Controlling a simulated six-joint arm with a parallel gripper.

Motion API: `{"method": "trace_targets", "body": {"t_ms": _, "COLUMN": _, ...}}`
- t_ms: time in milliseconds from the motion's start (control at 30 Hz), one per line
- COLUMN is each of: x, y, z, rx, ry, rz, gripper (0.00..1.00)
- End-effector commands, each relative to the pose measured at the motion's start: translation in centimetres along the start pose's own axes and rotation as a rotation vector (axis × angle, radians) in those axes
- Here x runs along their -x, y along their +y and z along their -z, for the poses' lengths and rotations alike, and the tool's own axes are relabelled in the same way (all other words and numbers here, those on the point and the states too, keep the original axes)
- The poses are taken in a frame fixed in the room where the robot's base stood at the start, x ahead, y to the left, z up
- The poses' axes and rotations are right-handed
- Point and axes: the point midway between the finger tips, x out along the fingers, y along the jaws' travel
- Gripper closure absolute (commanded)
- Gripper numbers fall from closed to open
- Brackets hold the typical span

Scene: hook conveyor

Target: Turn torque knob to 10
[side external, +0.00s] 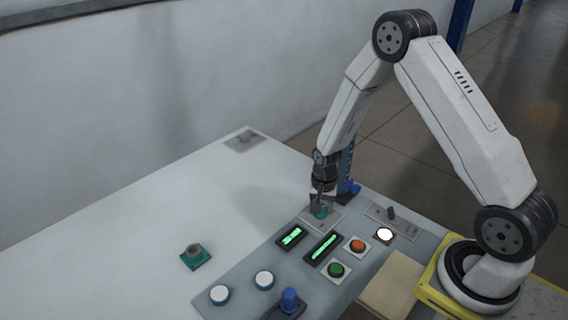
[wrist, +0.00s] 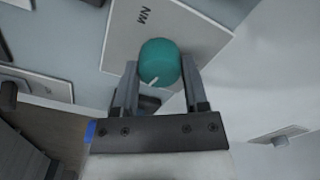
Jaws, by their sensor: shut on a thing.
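The torque knob (wrist: 159,61) is a teal round knob with a white pointer mark, set on a light plate (wrist: 190,22) lettered "NM" in the wrist view. In the side external view the knob (side external: 321,212) shows as a small teal patch under my gripper. My gripper (wrist: 156,78) points down at the knob, with one finger on each side of it, and is shut on it. The pointer mark faces the gripper's palm side, toward the lower left in the wrist view. The scale numbers cannot be read.
The grey panel holds two green-lit displays (side external: 323,248), an orange button (side external: 357,246), a green button (side external: 336,270), a white lamp (side external: 384,235), white knobs (side external: 264,280) and a blue-topped control (side external: 289,300). A lever plate (side external: 392,214) lies right of my gripper. The white table is mostly clear.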

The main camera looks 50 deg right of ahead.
Motion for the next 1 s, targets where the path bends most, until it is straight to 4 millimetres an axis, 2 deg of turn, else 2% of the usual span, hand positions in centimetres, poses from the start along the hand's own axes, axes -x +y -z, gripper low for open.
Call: {"method": "trace_targets", "body": {"t_ms": 1000, "x": 0.02, "y": -0.09, "z": -0.12, "rx": 0.964, "ry": -0.002, "rz": -0.001, "gripper": 1.00}}
